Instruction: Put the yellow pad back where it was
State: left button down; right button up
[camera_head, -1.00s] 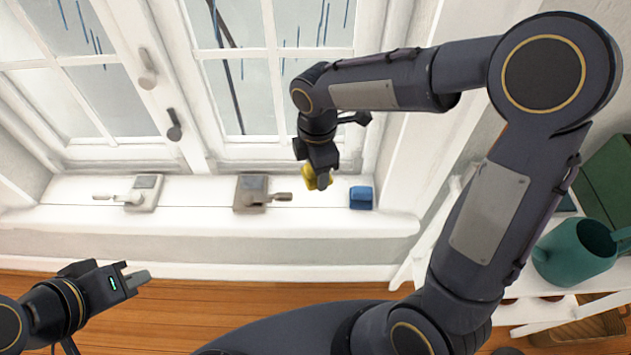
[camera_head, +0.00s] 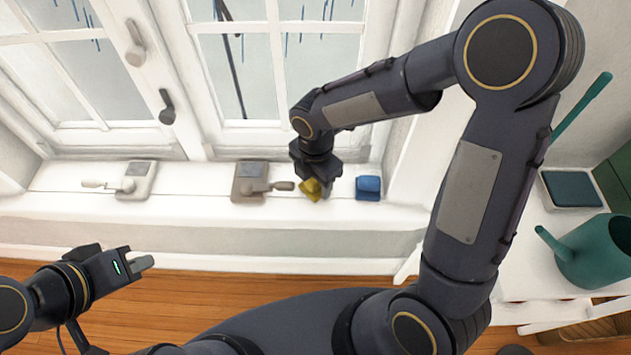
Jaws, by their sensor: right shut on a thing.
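The yellow pad (camera_head: 310,189) is in my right gripper (camera_head: 319,193), low over the white windowsill (camera_head: 215,208). It is between the brown-grey crank device and a blue pad (camera_head: 368,188). The gripper's fingers partly hide the yellow pad, and I cannot tell whether it touches the sill. The blue pad sits on the sill just right of the gripper, apart from it. My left gripper (camera_head: 143,264) is at the lower left, in front of the sill and away from the pads. I cannot make out a gap between its fingers.
A brown-grey crank device (camera_head: 251,183) stands left of the yellow pad, its handle pointing toward it. A pale crank device (camera_head: 137,182) is further left. A shelf at the right holds a teal watering can (camera_head: 595,250) and a dark tray (camera_head: 571,190). The sill's front strip is clear.

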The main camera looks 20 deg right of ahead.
jog(key=shift+f, duration=0.15)
jog(key=o, duration=0.9)
jog(key=shift+o, duration=0.2)
jog(key=shift+r, duration=0.3)
notch_tip(320, 180, up, 12)
jog(key=p, duration=0.3)
jog(key=shift+f+p, duration=0.15)
jog(key=shift+p, duration=0.25)
